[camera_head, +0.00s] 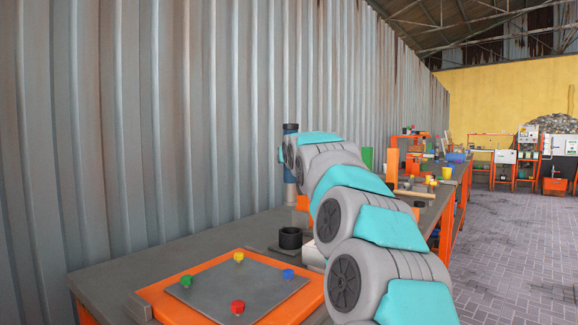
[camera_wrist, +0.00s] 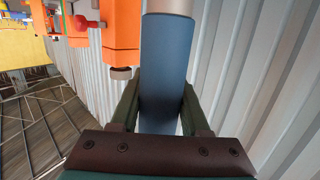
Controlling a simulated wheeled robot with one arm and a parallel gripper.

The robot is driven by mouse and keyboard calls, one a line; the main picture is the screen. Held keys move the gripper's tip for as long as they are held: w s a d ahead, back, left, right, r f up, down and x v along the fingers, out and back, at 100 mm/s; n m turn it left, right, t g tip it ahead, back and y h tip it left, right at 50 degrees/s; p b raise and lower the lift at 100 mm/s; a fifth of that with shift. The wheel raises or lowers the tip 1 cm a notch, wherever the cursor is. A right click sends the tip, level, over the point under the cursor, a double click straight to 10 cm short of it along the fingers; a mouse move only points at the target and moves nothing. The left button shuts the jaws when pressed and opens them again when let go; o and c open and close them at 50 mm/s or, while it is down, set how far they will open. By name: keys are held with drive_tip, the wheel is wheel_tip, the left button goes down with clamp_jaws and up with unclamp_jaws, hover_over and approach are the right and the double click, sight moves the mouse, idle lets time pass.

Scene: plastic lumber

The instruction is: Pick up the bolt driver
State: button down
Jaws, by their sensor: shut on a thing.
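The bolt driver (camera_wrist: 165,50) is a blue cylinder with a pale metallic section at the top edge of the wrist view. My gripper (camera_wrist: 159,105) is shut on it, with one dark green finger on each side. In the head view the driver (camera_head: 290,191) stands upright near the wall, partly covered by my arm. Its dark upper end (camera_head: 290,128) shows above my wrist. My fingers are hidden in the head view, and I cannot tell whether the driver's lower end touches the bench.
The bench (camera_head: 185,252) carries an orange-framed board (camera_head: 207,311) with a grey plate (camera_head: 240,288) and small coloured knobs. A corrugated wall (camera_head: 150,130) runs close along the left. Clutter and an orange frame (camera_head: 393,165) stand farther along the bench.

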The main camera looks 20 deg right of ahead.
wheel_tip(320, 180, up, 6)
drive_tip(key=shift+r, duration=0.2)
idle(0.3)
idle(0.7)
